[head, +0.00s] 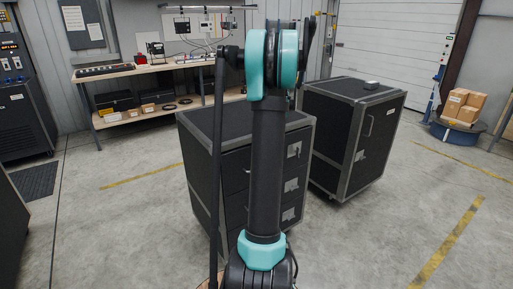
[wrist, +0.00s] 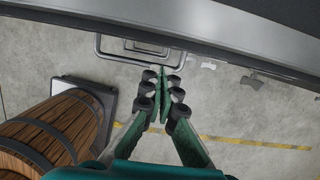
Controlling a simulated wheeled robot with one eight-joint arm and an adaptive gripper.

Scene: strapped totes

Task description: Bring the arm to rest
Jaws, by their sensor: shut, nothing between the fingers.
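My gripper (wrist: 162,82) shows in the wrist view with its green fingers shut together and nothing between them. Its tips point toward a dark panel edge at the top and the concrete floor. In the head view my arm stands upright in the middle, with teal joints at its top and base; I cannot make out the gripper there.
A black drawer case (head: 203,165) stands behind my arm, partly hidden. A second black case (head: 335,140) stands to its right. A workbench (head: 150,68) is along the back wall. A wooden barrel (wrist: 40,138) is left of my gripper. Boxes (head: 463,106) sit at the right.

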